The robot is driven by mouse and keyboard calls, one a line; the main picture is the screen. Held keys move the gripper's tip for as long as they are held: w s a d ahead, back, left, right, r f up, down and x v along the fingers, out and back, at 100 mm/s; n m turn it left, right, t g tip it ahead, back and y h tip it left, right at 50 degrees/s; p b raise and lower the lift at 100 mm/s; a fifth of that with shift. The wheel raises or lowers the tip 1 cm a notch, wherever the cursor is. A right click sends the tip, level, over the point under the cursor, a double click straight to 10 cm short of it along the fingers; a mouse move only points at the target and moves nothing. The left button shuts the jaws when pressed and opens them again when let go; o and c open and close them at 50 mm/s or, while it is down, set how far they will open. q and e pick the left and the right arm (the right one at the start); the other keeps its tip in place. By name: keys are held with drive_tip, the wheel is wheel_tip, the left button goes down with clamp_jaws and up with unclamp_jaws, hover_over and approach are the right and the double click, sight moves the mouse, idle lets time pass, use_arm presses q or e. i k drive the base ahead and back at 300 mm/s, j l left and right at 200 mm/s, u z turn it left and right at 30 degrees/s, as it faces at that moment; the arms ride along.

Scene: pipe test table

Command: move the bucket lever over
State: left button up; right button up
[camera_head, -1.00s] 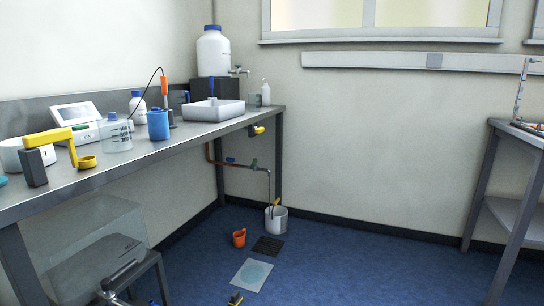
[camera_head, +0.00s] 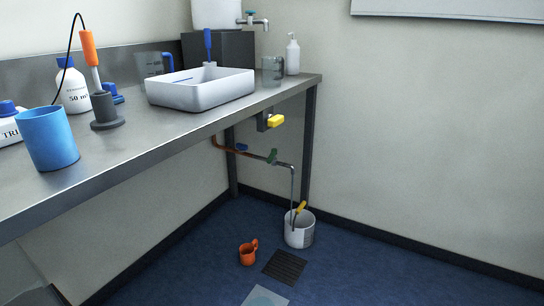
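A white bucket (camera_head: 299,230) stands on the blue floor under the far right end of the bench. A thin grey pipe comes down into it, and a yellow-handled thing (camera_head: 300,208) sticks up at its rim. A copper pipe (camera_head: 223,146) runs below the bench to this downpipe. It carries a small blue lever (camera_head: 241,147) and a green lever (camera_head: 272,156). A yellow lever (camera_head: 275,121) sits on a dark fitting at the bench edge above. I cannot tell how far each lever is turned. Neither of my grippers shows now.
An orange cup (camera_head: 248,253), a dark floor grate (camera_head: 284,267) and a pale mat (camera_head: 265,297) lie in front of the bucket. The steel bench (camera_head: 150,150) overhangs the pipe, with a dark leg behind. Floor to the right is clear.

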sight(274, 152)
drive_tip(key=u, duration=0.5)
drive_tip(key=i+l+u, duration=0.15)
drive_tip(key=u, duration=0.2)
drive_tip(key=i+l+u, duration=0.15)
drive_tip(key=l+u, duration=0.2)
drive_tip(key=i+l+u, duration=0.1)
drive_tip(key=l+u, duration=0.25)
